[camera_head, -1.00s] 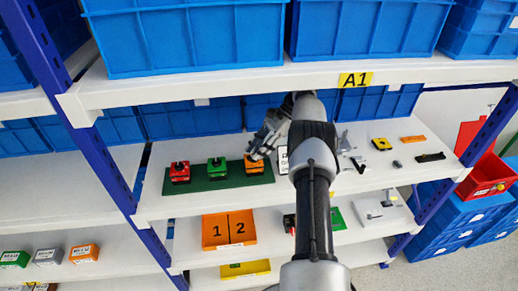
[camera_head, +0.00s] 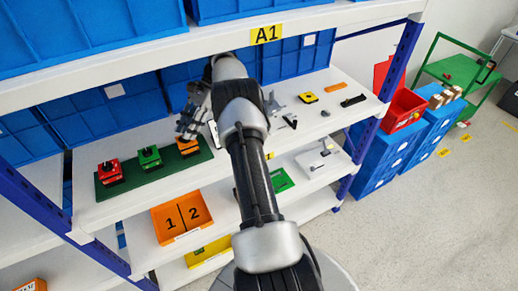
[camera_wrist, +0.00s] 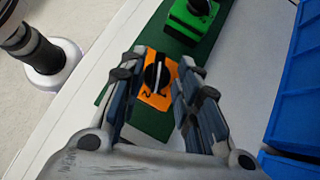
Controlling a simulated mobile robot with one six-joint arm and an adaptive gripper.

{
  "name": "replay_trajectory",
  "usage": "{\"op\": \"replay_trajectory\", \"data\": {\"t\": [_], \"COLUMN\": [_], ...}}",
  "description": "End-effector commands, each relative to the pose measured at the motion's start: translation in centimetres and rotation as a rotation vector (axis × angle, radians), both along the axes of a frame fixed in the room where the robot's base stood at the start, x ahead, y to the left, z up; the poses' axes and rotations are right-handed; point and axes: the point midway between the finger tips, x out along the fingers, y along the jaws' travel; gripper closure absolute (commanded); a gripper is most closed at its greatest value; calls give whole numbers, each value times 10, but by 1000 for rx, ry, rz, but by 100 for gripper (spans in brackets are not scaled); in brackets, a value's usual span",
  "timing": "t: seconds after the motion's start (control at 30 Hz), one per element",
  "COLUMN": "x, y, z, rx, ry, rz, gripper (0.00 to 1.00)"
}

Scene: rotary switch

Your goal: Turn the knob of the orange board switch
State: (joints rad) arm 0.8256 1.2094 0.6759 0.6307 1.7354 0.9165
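The orange switch (camera_head: 187,148) sits at the right end of a dark green board (camera_head: 140,177) on the middle shelf. In the wrist view the orange switch (camera_wrist: 158,97) has a round black knob (camera_wrist: 157,75) with a white line and a "2" marking beside it. My gripper (camera_head: 192,118) is just above and behind the switch in the head view. In the wrist view my gripper (camera_wrist: 163,62) is open, with one finger on each side of the knob and gaps visible. I cannot tell how high the fingertips are above the switch.
A green switch (camera_head: 149,156) and a red switch (camera_head: 109,172) stand left on the same board. Small parts, including a yellow one (camera_head: 308,97), lie to the right. Blue bins (camera_head: 105,95) line the back. The shelf above (camera_head: 200,45) limits headroom.

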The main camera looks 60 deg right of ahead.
Motion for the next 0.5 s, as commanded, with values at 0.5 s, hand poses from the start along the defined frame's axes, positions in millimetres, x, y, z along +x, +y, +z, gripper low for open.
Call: {"op": "replay_trajectory", "data": {"t": [0.5], "x": [-4], "y": [1], "z": [-7], "rx": [-4], "ry": [-2], "rz": [-194], "gripper": [70]}}
